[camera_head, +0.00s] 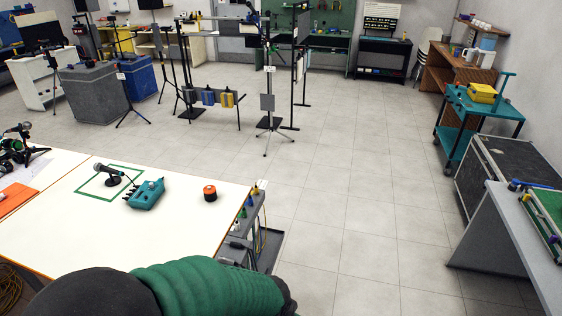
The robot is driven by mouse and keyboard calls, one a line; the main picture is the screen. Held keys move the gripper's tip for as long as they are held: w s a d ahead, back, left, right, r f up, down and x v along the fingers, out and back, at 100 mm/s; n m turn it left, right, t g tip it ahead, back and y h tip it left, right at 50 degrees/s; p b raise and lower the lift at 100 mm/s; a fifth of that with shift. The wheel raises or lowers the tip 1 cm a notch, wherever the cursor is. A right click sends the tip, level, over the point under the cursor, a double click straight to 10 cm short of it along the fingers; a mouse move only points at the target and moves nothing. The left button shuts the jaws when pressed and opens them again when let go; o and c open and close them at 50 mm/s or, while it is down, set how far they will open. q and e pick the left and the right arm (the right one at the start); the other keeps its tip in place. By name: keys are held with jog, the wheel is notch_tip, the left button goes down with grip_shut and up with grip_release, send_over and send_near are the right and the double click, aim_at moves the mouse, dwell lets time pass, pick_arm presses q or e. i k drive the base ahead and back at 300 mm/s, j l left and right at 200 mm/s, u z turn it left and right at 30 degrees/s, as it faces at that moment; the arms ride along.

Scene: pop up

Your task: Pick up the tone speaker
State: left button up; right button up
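A small round orange-and-black puck (210,193) sits upright on the white table near its right edge. It may be the tone speaker, but I cannot read any label. To its left is a teal box (146,194) with several dark knobs along its side. Left of that box, a black microphone (107,173) on a round base stands within a green square outline on the tabletop. Nothing touches the puck. A green ribbed and black form fills the bottom of the view and hides the table's near part. Neither of my gripper fingertips shows.
The white table (62,229) has bare surface around the puck. Hooks with coloured items and cables hang at its right end. Clear tiled floor (345,180) lies right of it. A grey table (522,235), a black case (497,160) and a teal cart (483,105) line the right side.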

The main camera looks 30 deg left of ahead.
aim_at(210, 196)
jog(key=i+u, duration=0.2)
jog(key=i, duration=0.3)
jog(key=i+l+u, duration=0.15)
jog(key=i, duration=0.3)
jog(key=i+l+u, duration=0.2)
jog(key=i, duration=0.3)
jog(key=i+l+u, duration=0.2)
jog(key=i, duration=0.25)
jog(key=i+u, duration=0.15)
jog(key=u, duration=0.35)
jog(key=i+u, duration=0.2)
jog(key=u, duration=0.3)
jog(key=i+u, duration=0.15)
jog(key=u, duration=0.35)
jog(key=i+l+u, duration=0.1)
jog(key=u, duration=0.4)
jog(key=i+l+u, duration=0.2)
jog(key=u, duration=0.3)
jog(key=i+l+u, duration=0.1)
jog(key=u, duration=0.35)
jog(key=i+l+u, duration=0.2)
jog(key=u, duration=0.2)
jog(key=i+l+u, duration=0.25)
jog(key=u, duration=0.2)
